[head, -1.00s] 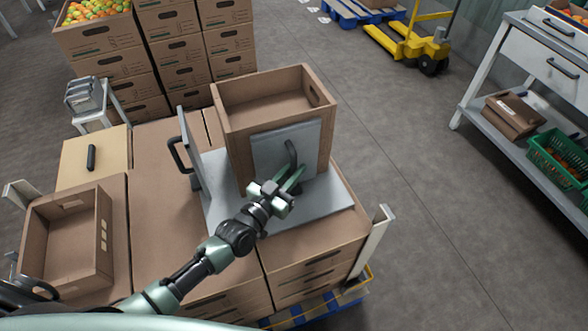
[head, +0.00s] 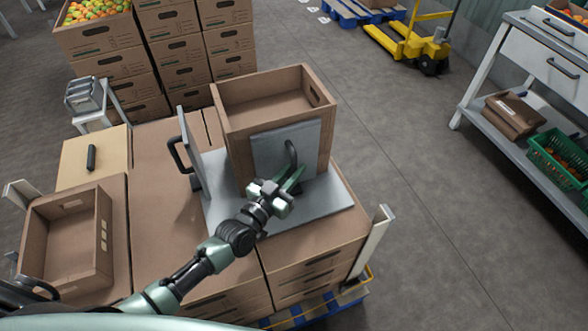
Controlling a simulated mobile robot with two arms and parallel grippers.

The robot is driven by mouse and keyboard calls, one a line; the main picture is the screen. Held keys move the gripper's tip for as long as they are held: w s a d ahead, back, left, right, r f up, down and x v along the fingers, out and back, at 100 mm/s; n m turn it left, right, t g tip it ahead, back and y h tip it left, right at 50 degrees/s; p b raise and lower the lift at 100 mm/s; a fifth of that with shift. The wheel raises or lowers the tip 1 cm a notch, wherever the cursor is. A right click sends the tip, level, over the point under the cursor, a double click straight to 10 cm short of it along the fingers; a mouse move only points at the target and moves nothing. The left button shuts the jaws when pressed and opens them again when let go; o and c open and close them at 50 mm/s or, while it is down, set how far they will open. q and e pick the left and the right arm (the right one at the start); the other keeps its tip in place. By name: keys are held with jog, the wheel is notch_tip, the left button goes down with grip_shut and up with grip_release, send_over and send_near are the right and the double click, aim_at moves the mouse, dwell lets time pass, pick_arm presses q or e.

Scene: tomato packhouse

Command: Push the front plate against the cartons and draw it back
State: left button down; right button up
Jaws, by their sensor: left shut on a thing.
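The front plate (head: 270,150) is a grey upright panel standing flat against the near face of the brown cartons (head: 234,125), which are stacked with an open one on top. My left gripper (head: 292,178) is shut on the dark handle (head: 291,152) of the front plate. A second grey plate (head: 190,140) with a dark handle stands upright to the left of the cartons. Both plates and the cartons stand on a grey metal base (head: 325,198). My right gripper is not in view.
The base lies on a pallet load of cartons (head: 160,225). An empty open carton (head: 65,250) sits at the left. A white corner post (head: 370,245) rises at the right. A wheeled yellow pallet truck (head: 405,45) and a shelf bench (head: 520,100) stand beyond free floor.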

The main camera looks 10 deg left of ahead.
pick_arm(q)
jog(key=s+d+p, duration=0.3)
jog(key=s+d, duration=0.2)
jog(key=s, duration=0.2)
jog(key=shift+s+p, duration=0.15)
jog(key=shift+p, duration=0.15)
jog(key=shift+f, duration=0.1)
jog(key=c, duration=1.6)
grip_release()
jog(key=shift+c, duration=0.2)
jog(key=shift+s, duration=0.15)
